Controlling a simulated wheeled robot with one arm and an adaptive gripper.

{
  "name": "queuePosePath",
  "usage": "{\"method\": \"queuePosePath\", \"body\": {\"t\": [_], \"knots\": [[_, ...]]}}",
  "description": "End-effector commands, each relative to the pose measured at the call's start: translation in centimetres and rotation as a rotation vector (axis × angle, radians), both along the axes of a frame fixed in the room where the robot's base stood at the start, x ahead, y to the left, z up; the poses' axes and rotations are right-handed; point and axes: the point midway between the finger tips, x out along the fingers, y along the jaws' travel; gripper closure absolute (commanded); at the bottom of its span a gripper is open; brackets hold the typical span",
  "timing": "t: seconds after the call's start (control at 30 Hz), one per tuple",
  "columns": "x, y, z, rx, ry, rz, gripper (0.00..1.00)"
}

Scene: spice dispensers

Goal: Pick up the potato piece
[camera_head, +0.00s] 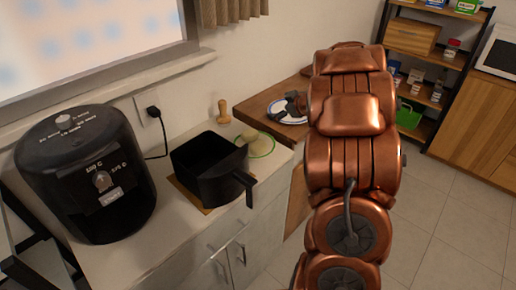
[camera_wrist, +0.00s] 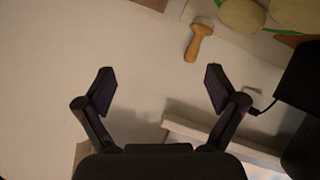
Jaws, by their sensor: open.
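Two pale, rounded potato pieces show at the top right of the wrist view, one potato piece (camera_wrist: 242,14) and another potato piece (camera_wrist: 294,13) cut off by the frame edge. They lie on a green-rimmed plate (camera_head: 268,148), seen in the head view behind the black basket.
A wooden pestle-like piece (camera_wrist: 198,42) stands near the plate. A black basket (camera_head: 205,165) sits on the counter beside a black air fryer (camera_head: 88,175). The window wall bounds the counter.

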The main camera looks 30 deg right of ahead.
Motion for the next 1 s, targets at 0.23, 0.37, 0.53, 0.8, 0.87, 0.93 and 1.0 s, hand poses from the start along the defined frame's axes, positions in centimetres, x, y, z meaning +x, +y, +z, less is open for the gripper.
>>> {"method": "queuePosePath", "body": {"t": [0.23, 0.37, 0.53, 0.8, 0.87, 0.93, 1.0], "knots": [[-4.6, 2.6, -5.8, 0.254, 0.018, 0.27, 0.06], [-7.1, 4.0, -7.1, 0.364, 0.027, 0.362, 0.06], [-8.7, 5.1, -7.7, 0.432, 0.033, 0.417, 0.06], [-7.4, 6.4, -8.4, 0.441, 0.035, 0.424, 0.06], [-7.1, 6.6, -8.6, 0.44, 0.033, 0.424, 0.06], [-6.8, 6.8, -8.7, 0.439, 0.033, 0.424, 0.06], [-6.5, 7.1, -8.9, 0.442, 0.031, 0.424, 0.06]]}}
